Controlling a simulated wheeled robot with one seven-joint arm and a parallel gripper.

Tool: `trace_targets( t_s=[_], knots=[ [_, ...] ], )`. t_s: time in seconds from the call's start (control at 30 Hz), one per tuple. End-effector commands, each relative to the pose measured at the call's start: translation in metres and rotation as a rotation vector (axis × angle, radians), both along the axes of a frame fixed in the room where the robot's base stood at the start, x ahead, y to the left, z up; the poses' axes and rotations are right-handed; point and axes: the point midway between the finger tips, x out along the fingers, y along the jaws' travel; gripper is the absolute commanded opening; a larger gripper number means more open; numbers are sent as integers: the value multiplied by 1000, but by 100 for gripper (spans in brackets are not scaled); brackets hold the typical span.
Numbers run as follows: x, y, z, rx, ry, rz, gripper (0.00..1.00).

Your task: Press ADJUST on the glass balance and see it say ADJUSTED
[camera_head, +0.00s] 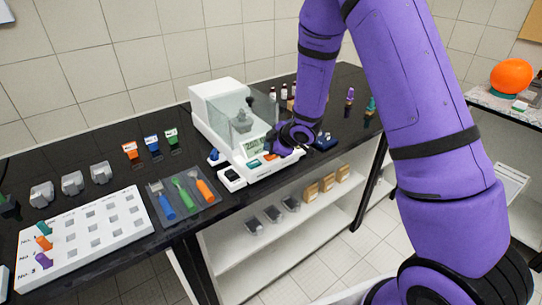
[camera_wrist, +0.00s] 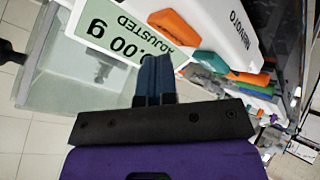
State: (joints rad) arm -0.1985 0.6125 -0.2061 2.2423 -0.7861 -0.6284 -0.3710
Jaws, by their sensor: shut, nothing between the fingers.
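The glass balance (camera_head: 212,108) is a white instrument with a clear draft chamber, standing on the black bench. Its green display (camera_wrist: 122,42) shows upside down in the wrist view and reads "0.00 g" with the word "ADJUSTED". An orange button (camera_wrist: 175,27) and a teal button (camera_wrist: 211,62) sit on the white front panel beside the display. My gripper (camera_wrist: 154,60) is shut and empty, its dark blue fingertips in front of the display's edge near the orange button. In the head view my gripper (camera_head: 281,144) covers part of the front panel. I cannot tell whether the fingertips touch it.
A grey tray (camera_head: 214,206) with blue, green and orange-handled tools lies left of the balance. A white numbered rack (camera_head: 95,240) stands further left. Small bottles (camera_head: 284,90) stand behind my arm. Open shelves (camera_head: 305,225) are below the bench.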

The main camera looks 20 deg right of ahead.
Motion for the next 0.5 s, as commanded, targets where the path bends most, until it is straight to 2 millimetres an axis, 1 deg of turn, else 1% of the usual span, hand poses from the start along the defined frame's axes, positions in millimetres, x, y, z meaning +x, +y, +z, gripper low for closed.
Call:
trace_targets(
  t_s=[0.37,0.5],
  knots=[
    [0,0,3,0,0,0,0],
    [0,0,12,1,-2,-1,0]
  ],
)
